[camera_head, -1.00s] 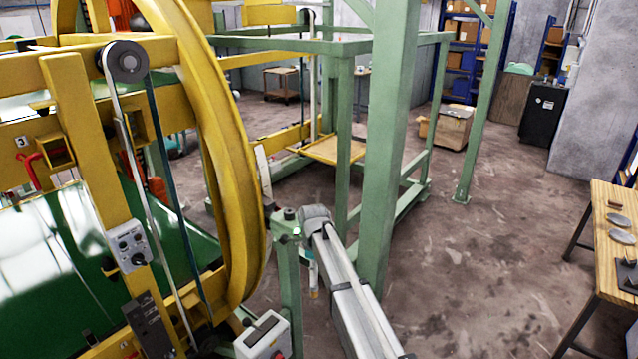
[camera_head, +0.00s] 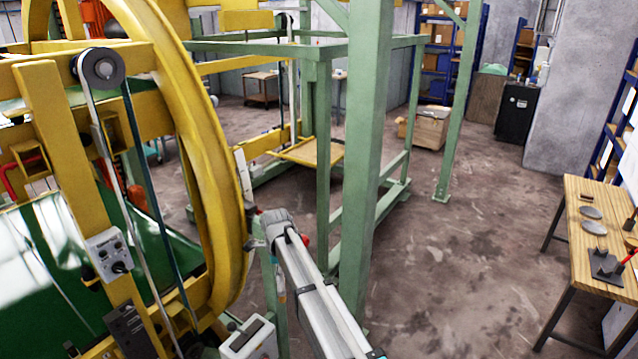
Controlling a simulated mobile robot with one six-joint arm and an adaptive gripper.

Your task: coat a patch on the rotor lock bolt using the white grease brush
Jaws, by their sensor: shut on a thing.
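My arm reaches from the bottom middle toward the upper end of a green post (camera_head: 270,290) beside the large yellow ring (camera_head: 222,190). My gripper cannot be made out; it seems hidden beyond the end of my arm. The white grease brush cannot be told apart. A small fitting (camera_head: 253,243) sits at the top of the post, close to the ring's edge and next to the end of my arm. I cannot tell whether it is the rotor lock bolt. A small pale and orange piece shows just below the end of my arm, too small to name.
A control box (camera_head: 250,340) stands low beside the post. A thick green frame column (camera_head: 362,170) rises just right of my arm. A wooden table (camera_head: 582,270) with flat grey discs and a black holder stands at the right. Floor between column and table is clear.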

